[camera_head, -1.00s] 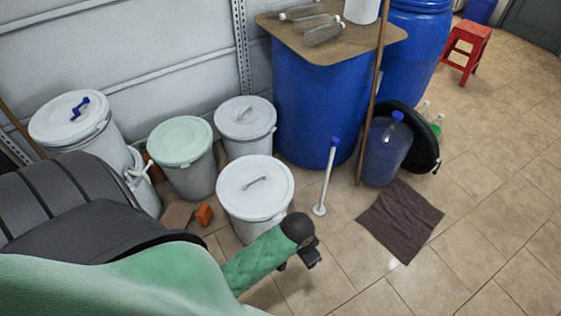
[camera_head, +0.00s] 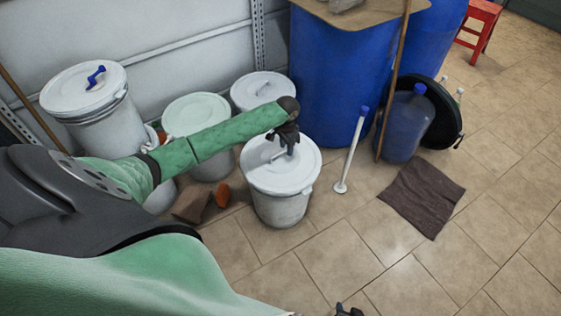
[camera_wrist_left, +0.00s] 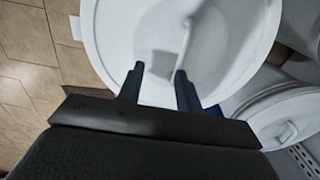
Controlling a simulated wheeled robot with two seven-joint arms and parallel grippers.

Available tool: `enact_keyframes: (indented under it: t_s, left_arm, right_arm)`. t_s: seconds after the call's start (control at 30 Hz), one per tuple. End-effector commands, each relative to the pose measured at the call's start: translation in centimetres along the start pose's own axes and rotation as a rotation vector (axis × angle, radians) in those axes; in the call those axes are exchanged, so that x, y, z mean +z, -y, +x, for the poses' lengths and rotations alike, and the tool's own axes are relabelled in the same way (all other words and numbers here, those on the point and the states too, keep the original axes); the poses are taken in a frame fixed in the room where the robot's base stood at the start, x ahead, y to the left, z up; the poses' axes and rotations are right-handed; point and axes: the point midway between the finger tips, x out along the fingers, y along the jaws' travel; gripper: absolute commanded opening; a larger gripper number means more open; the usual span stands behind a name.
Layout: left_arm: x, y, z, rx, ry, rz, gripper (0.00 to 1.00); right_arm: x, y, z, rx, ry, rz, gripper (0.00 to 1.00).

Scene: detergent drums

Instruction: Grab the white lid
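The white lid (camera_head: 262,177) sits on the nearest white drum and has a thin raised handle. In the left wrist view the lid (camera_wrist_left: 110,35) fills the upper middle, with its handle (camera_wrist_left: 185,38) just beyond my fingers. My left gripper (camera_head: 288,146) is above this lid, close to the handle. In the left wrist view the left gripper (camera_wrist_left: 160,82) has its two fingers apart, with nothing between them. I cannot tell whether the fingers touch the lid. A small dark tip at the bottom edge, apparently my right gripper (camera_head: 346,311), is mostly cut off.
Other lidded drums stand around: one with a blue handle (camera_head: 87,82), one with a pale green lid (camera_head: 190,112), and one behind (camera_head: 258,88). A white rod (camera_head: 350,152) stands to the right, by a large blue barrel (camera_head: 335,85). Floor is free in front.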

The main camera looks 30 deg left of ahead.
Motion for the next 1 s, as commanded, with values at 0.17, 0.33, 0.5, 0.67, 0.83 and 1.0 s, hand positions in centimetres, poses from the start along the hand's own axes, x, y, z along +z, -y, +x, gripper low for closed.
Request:
enact_keyframes:
  t_s: [0.17, 0.33, 0.5, 0.67, 0.83, 1.0]
  left_arm:
    - [-0.4, 2.7, -0.4, -0.007, 0.004, -0.023, 0.35]
    - [-0.3, 2.9, 0.9, -0.005, 0.004, -0.026, 0.35]
    - [-0.2, 3.0, 2.1, -0.006, 0.005, -0.025, 0.35]
    - [0.2, 3.2, 3.5, -0.006, 0.006, -0.025, 0.35]
    - [0.6, 3.4, 5.8, -0.006, 0.006, -0.025, 0.35]
    - [0.6, 3.5, 7.1, -0.007, 0.004, -0.024, 0.35]
  right_arm:
    - [0.7, 0.1, 1.0, -0.005, -0.018, 0.001, 0.36]
    - [0.8, 0.1, 1.1, -0.004, -0.021, 0.001, 0.36]
    - [0.9, 0.0, 1.1, -0.004, -0.022, 0.001, 0.36]
    - [0.8, 0.1, 1.1, -0.004, -0.021, 0.001, 0.36]
    - [0.7, 0.1, 1.0, -0.005, -0.020, 0.001, 0.36]
    - [0.9, 0.1, 1.1, -0.005, -0.021, 0.002, 0.36]
